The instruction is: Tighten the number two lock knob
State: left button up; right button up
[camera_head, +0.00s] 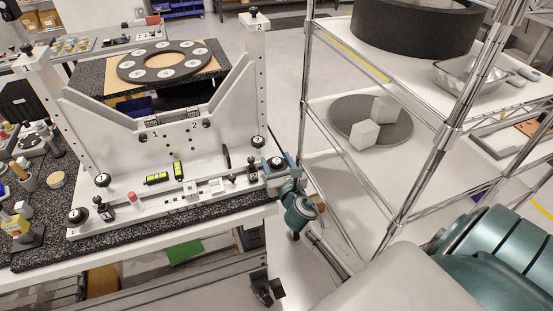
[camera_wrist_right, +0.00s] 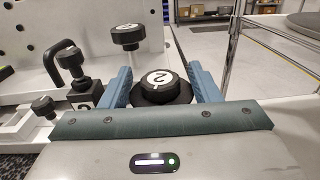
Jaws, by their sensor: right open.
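The number two lock knob (camera_wrist_right: 162,84) is black with a white cap marked 2. In the right wrist view it sits between the two blue fingers of my right gripper (camera_wrist_right: 160,72), which is open around it. Small gaps seem to show beside the knob; contact is unclear. In the head view my right gripper (camera_head: 277,165) is at the right front end of the white mirror fixture (camera_head: 170,140), and its fingers partly hide the knob. My left gripper is not in view.
Another black knob (camera_head: 258,142) stands just behind, at the foot of the right post; it also shows in the right wrist view (camera_wrist_right: 127,34). A black handle (camera_wrist_right: 68,64) is left of the fingers. A wire shelf (camera_head: 350,160) stands close on the right.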

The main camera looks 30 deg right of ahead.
jog(key=shift+w+d, duration=0.1)
jog(key=shift+w, duration=0.15)
jog(key=c, duration=1)
jog(key=shift+o, duration=0.2)
jog(key=shift+f+m+g+h+b, duration=0.15)
jog(key=shift+m+g+h+b, duration=0.4)
jog(key=shift+m+h, duration=0.6)
jog(key=h, duration=0.1)
jog(key=m+g+h+b, duration=0.1)
jog(key=h, duration=0.1)
jog(key=shift+m+g, duration=0.25)
jog(key=shift+m+g+h, duration=0.4)
jog(key=shift+h, duration=0.15)
jog(key=o, duration=1)
jog(key=shift+c, duration=0.2)
